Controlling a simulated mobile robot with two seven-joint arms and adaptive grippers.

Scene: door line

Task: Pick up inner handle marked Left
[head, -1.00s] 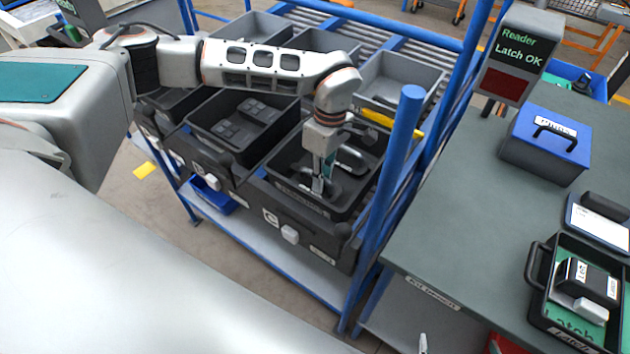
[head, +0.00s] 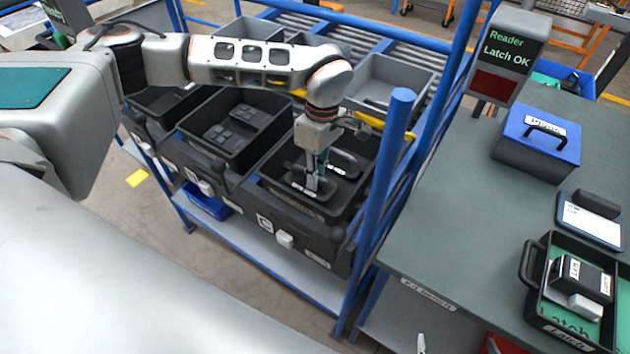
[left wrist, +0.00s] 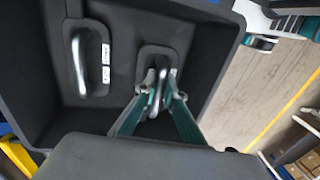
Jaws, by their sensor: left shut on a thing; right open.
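My left gripper (head: 317,186) reaches down into a black bin (head: 283,197) at the right end of the front row of the rack. In the left wrist view its fingers (left wrist: 158,98) are closed on a grey bar handle (left wrist: 161,80) on a dark plate. A small white label sits beside this handle, too small to read. A second, larger bar handle (left wrist: 78,65) with white labels lies beside it on its own dark plate. It also shows behind the gripper in the head view (head: 345,162). I cannot tell whether the held handle is lifted. My right gripper is out of view.
A blue rack post (head: 378,180) stands right of the bin. The bench (head: 440,215) carries a reader (head: 508,55) showing "Latch OK", a blue-lidded box (head: 540,145) and a black tray (head: 535,265) with a latch part. Another black bin (head: 205,150) is to the left.

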